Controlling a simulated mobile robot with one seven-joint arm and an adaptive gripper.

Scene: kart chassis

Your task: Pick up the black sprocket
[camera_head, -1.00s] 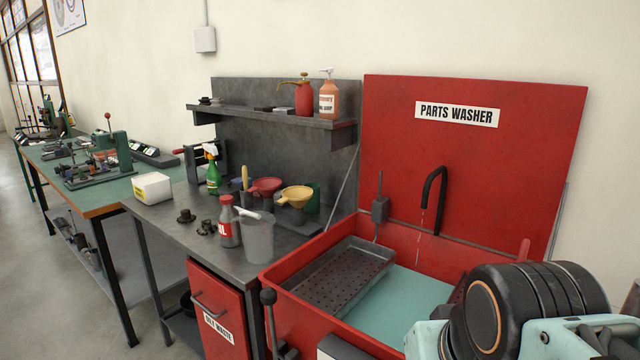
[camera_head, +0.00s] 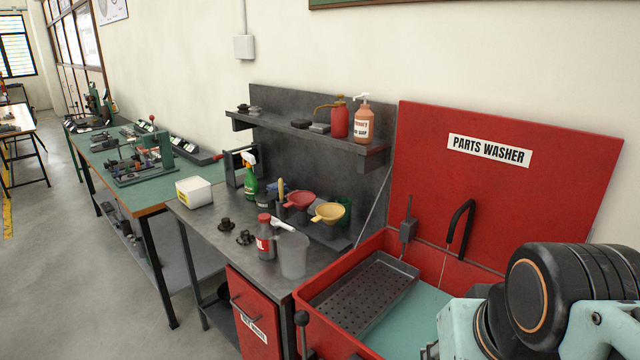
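Two small black parts lie on the grey metal bench, a round one with a raised hub (camera_head: 225,224) and a more irregular one (camera_head: 244,237) to its right. Either may be the black sprocket; they are too small to tell. Both lie left of the red oil bottle (camera_head: 265,236). My arm's teal and black links fill the lower right corner, in front of the parts washer. My gripper is not in view.
A red parts washer (camera_head: 312,292) with a perforated tray (camera_head: 365,294) stands at the right. The grey bench (camera_head: 205,226) also carries a white box (camera_head: 194,191), funnels (camera_head: 328,212) and a clear beaker (camera_head: 293,255). A green-topped bench (camera_head: 180,178) stands farther left. Floor at left is open.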

